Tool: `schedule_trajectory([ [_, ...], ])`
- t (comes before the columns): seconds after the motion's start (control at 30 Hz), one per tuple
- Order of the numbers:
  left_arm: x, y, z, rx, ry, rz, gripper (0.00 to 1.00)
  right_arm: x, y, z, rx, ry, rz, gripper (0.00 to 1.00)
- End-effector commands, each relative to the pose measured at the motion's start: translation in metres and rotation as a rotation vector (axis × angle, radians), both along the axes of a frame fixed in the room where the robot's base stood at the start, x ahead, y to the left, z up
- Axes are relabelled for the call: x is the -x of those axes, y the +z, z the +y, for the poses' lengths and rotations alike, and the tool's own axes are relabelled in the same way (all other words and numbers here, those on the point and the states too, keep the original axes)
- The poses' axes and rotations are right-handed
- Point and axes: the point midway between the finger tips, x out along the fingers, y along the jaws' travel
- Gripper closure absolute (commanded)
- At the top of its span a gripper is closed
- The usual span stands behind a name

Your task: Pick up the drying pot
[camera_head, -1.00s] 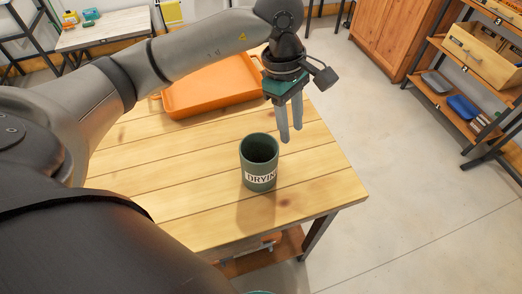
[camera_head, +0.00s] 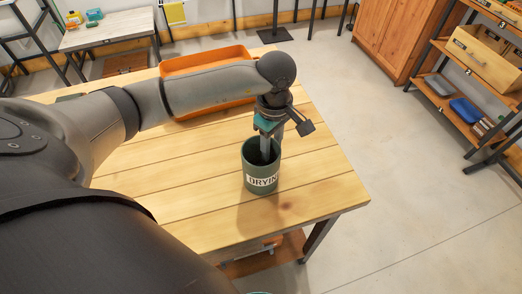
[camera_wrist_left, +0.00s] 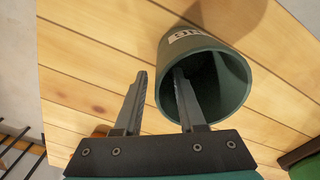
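The drying pot (camera_head: 262,182) is a dark green open cylinder with a white label reading DRYING. It stands upright on the wooden table near its front right part. My left gripper (camera_head: 266,152) is above it, with its fingers pointing down at the pot's mouth. In the left wrist view, the pot (camera_wrist_left: 232,62) shows its rim and dark inside. The left gripper (camera_wrist_left: 160,72) is open there, with one finger inside the mouth and the other outside the wall. The rim lies between the fingers, and I cannot see contact.
An orange tray (camera_head: 205,62) lies at the back of the wooden table (camera_head: 175,190), behind my left arm. Bare tabletop surrounds the pot. A shelf rack (camera_head: 475,75) and a wooden cabinet (camera_head: 400,35) stand to the right, across open concrete floor.

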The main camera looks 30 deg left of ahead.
Motion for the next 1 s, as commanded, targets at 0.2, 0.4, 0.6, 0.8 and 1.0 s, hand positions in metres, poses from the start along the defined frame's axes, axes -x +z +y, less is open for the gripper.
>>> schedule_trajectory([
  [0.2,0.004,-0.033,-0.002,0.001,0.001,0.003,0.61,0.000,0.001,0.000,0.000,0.000,0.000,1.00],
  [0.4,0.003,-0.040,-0.002,0.001,-0.001,0.001,0.61,0.000,0.000,0.000,0.000,0.000,0.000,1.00],
  [0.6,0.003,-0.040,-0.002,0.001,-0.001,0.001,0.69,0.000,0.001,0.000,0.000,0.000,0.000,1.00],
  [0.8,0.003,-0.040,-0.002,0.001,-0.001,0.001,0.91,0.000,0.001,0.000,0.000,-0.001,0.000,1.00],
  [1.0,0.003,-0.039,-0.001,0.001,-0.001,0.001,1.00,0.000,0.001,0.000,0.000,0.000,-0.001,1.00],
])
